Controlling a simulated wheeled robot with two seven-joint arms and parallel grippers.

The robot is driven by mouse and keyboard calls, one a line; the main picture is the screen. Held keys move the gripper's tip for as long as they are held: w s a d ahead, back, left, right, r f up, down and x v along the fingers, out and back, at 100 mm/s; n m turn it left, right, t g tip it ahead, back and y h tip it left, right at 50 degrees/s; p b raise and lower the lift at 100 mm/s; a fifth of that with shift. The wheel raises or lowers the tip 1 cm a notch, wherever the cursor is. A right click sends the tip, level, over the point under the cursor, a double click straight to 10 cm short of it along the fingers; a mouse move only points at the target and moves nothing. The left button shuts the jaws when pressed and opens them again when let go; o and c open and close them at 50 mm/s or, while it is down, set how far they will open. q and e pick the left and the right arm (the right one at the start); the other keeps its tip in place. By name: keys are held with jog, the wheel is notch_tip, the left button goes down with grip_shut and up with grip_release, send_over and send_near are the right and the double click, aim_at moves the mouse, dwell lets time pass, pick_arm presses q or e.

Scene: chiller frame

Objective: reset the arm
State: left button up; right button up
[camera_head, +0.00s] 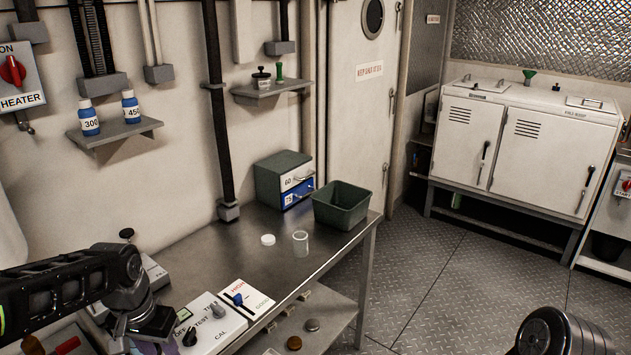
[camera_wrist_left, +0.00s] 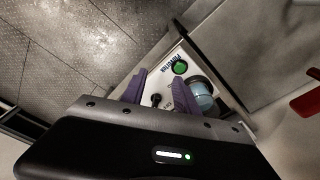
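My left arm (camera_head: 75,290) reaches in from the left over the near end of the metal bench. Its wrist is bent down, and its gripper is mostly cut off by the bottom edge of the head view. In the left wrist view the purple fingers of my left gripper (camera_wrist_left: 158,92) are apart, with nothing held between them. Beyond them is a white panel with a green button (camera_wrist_left: 180,67), a dark knob (camera_wrist_left: 156,100) and a blue-topped cylinder (camera_wrist_left: 201,95). Of my right arm (camera_head: 562,332), only a dark rounded part shows at lower right. Its gripper is out of view.
The bench (camera_head: 220,250) carries a control box (camera_head: 205,325), a white lid (camera_head: 268,240), a clear cup (camera_head: 300,243), a green bin (camera_head: 341,204) and a drawer box (camera_head: 284,178). A shelf holds blue bottles (camera_head: 89,118). The floor (camera_head: 430,280) at right is clear.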

pick_arm(q)
jog(key=w+d+f+t+h, duration=0.1)
jog(key=w+d+f+t, duration=0.2)
jog(key=w+d+f, duration=0.25)
jog(key=s+d+f+n+h, duration=0.2)
jog(key=s+d+f, duration=0.1)
jog(key=d+f, duration=0.85)
jog(key=s+d+f+g, duration=0.2)
jog(key=s+d+f, duration=0.2)
jog(key=s+f, duration=0.3)
jog(key=s+d+f+g+h, duration=0.1)
jog(key=s+d+f, duration=0.3)
jog(key=s+f, duration=0.4)
jog(key=s, duration=0.5)
jog(key=shift+s+n+g, duration=0.15)
jog(key=shift+n+g, duration=0.15)
jog(key=shift+g, duration=0.1)
jog(key=shift+a, duration=0.15)
